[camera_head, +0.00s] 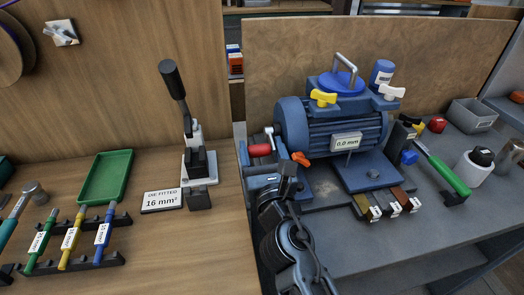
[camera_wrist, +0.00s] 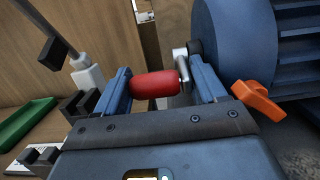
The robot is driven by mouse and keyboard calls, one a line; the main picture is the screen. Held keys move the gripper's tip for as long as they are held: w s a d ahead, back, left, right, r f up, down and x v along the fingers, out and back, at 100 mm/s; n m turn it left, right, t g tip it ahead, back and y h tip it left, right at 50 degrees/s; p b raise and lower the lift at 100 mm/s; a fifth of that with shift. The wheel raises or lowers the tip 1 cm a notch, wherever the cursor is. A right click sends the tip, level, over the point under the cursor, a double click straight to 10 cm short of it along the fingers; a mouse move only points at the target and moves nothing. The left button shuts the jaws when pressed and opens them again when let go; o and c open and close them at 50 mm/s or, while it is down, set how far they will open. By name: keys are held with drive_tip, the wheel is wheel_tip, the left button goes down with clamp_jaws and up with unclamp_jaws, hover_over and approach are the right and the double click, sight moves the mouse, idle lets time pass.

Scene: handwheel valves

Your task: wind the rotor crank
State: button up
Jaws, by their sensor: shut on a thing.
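The rotor crank's red handle (camera_head: 260,150) sticks out at the left end of the blue motor body (camera_head: 335,125). Its metal crank arm (camera_head: 269,137) runs up from the handle to the motor's end. My gripper (camera_head: 262,154) reaches up from below and is shut on the crank's red handle. In the wrist view the red handle (camera_wrist: 155,84) lies across between the two blue fingers, with the grey crank arm (camera_wrist: 184,68) beside the right finger. A label (camera_head: 346,142) on the motor reads 0.0 mm.
An orange lever (camera_head: 301,159) sits close right of my gripper. A lever press (camera_head: 197,150) stands left, beside a green tray (camera_head: 106,177).

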drive_tip(key=o, duration=0.7)
drive_tip(key=shift+v, duration=3.9)
